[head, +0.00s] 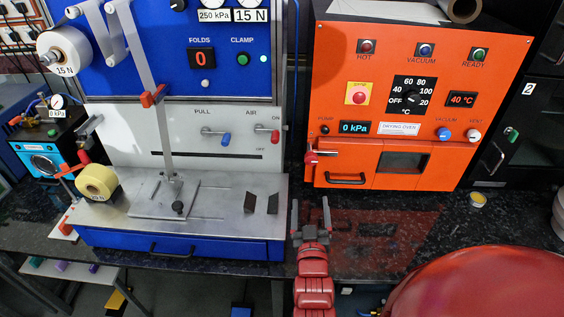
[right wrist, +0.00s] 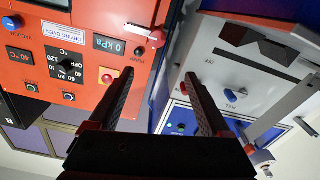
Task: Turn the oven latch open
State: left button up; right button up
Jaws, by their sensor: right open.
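The orange drying oven (head: 455,155) stands on the dark bench at the right, its door shut. Its latch (head: 312,157) is a red-ended lever at the door's upper left corner, with a pale bar lying about level to the right. The latch also shows in the right wrist view (right wrist: 155,38), which is turned upside down, beyond and above the fingertips. My right gripper (head: 311,208) is open and empty, in front of and below the latch, apart from it. My left gripper is out of view.
A blue and steel folding machine (head: 265,175) stands close to the left of the oven. The black bench top (head: 380,230) before the oven is clear except for a small yellow cup (head: 478,200) at the right. A door handle (head: 345,179) sits below the latch.

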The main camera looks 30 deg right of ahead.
jog(key=p, duration=0.4)
send_near(311, 161)
jog(key=x, duration=0.7)
jog(key=shift+w+d+r, duration=0.15)
jog(key=shift+w+d, duration=0.05)
jog(key=shift+w, duration=0.15)
jog(key=shift+w+d, duration=0.3)
jog(key=shift+w, duration=0.15)
jog(key=shift+c, duration=0.3)
grip_shut()
